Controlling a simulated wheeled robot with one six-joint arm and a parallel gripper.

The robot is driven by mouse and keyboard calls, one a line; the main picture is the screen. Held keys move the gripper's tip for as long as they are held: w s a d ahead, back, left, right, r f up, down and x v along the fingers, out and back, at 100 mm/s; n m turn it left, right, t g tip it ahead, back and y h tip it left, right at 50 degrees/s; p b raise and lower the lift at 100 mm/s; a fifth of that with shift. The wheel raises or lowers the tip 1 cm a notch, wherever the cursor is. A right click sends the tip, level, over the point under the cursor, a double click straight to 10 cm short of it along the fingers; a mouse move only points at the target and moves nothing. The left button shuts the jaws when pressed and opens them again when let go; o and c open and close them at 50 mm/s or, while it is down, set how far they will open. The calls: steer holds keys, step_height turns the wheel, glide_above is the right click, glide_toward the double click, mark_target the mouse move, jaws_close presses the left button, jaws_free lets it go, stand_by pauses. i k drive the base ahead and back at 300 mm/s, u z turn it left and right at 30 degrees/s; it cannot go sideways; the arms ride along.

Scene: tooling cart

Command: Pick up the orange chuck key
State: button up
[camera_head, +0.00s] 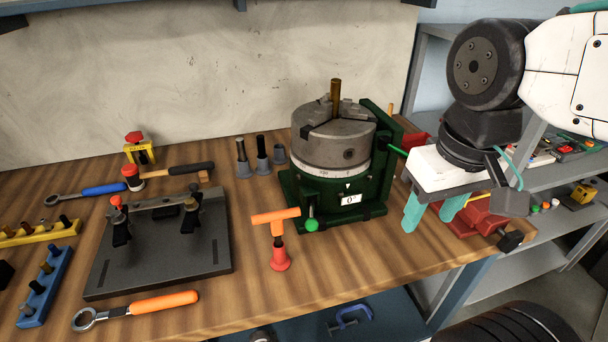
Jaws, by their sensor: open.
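The orange chuck key (275,216) has a T-shaped handle and stands upright in a small red holder (280,260) near the front edge of the wooden bench. Its lower end is hidden in the holder. My gripper (432,213) is at the right, with teal fingertips pointing down and spread apart. It is empty, well to the right of the key and apart from it, in front of a red vise (478,218) that it partly covers.
A green rotary table (330,205) with a grey chuck (333,146) stands just behind the key, its green-knobbed lever close by. A dark fixture plate (165,255) lies left. An orange-handled wrench (165,302) lies at the front left. Bare bench (400,248) lies between key and gripper.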

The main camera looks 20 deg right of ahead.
mark_target(276, 218)
steer(key=z, duration=2.05)
steer(key=k, duration=0.6)
steer(key=u, duration=2.05)
